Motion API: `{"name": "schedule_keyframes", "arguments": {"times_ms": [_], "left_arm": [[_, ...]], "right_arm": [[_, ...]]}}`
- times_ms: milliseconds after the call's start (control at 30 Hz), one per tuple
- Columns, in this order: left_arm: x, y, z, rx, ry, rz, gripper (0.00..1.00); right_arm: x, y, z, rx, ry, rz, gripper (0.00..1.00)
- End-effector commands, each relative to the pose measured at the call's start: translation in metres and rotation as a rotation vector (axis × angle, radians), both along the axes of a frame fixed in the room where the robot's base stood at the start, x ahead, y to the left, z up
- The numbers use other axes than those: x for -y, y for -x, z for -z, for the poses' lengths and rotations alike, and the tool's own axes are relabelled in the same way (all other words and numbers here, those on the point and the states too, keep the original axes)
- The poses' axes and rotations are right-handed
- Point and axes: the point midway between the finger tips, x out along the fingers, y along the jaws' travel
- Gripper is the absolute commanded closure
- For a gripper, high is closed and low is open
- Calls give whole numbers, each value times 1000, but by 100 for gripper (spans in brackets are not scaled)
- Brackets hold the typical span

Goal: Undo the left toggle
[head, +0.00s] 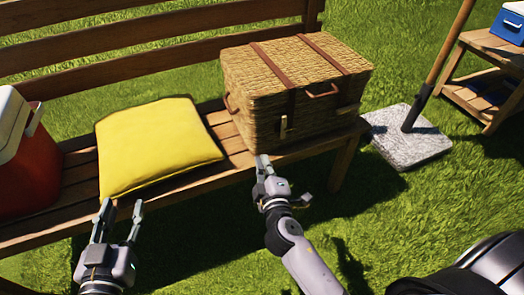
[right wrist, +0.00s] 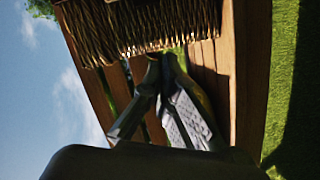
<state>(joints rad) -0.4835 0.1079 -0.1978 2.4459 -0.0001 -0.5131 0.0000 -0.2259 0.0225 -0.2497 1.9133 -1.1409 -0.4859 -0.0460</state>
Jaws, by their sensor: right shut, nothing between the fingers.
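A wicker basket (head: 262,84) with a closed lid and two brown leather straps stands on the right part of the bench. The left toggle (head: 284,126), a small pale peg, hangs upright at the lower end of the left strap on the front face. Whether it is fastened I cannot tell. My right gripper (head: 262,158) is shut and empty, below and slightly left of the toggle. In the right wrist view its closed fingertips (right wrist: 161,58) are just beside the basket's wicker (right wrist: 140,25); the toggle is not visible there. My left gripper (head: 122,206) is open and empty in front of the cushion.
A yellow cushion (head: 152,142) lies on the wooden bench (head: 232,142) left of the basket. A red cooler (head: 22,165) stands at the far left. A stone parasol base (head: 425,145) and a wooden side table (head: 490,85) are at the right. Grass lies in front.

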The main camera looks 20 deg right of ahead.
Motion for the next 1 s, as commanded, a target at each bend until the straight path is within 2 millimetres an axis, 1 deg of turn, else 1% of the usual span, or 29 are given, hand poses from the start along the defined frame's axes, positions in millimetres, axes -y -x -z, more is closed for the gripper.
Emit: {"name": "schedule_keyframes", "arguments": {"times_ms": [33, 100, 233, 800, 900, 967, 1000], "left_arm": [[0, 0, 1, 1, 0, -1, 60], [0, 0, -1, 9, 2, -1, 60], [0, 0, -4, 23, 4, 0, 60], [1, -2, -6, 31, 0, 7, 60], [1, -2, -6, 30, 0, 6, 60], [1, -2, -6, 29, 1, 6, 60], [1, -2, -6, 29, 1, 5, 60]], "right_arm": [[-2, 7, 2, -3, -3, 0, 100], [-3, 14, 1, -1, -1, 1, 100], [-4, 20, 0, 0, -1, 0, 100], [-5, 21, 0, 1, -4, 0, 100], [-4, 24, -3, 1, -46, -2, 100], [-4, 27, -6, 3, -109, -7, 100], [-4, 30, -9, 4, -167, -12, 100]]}}
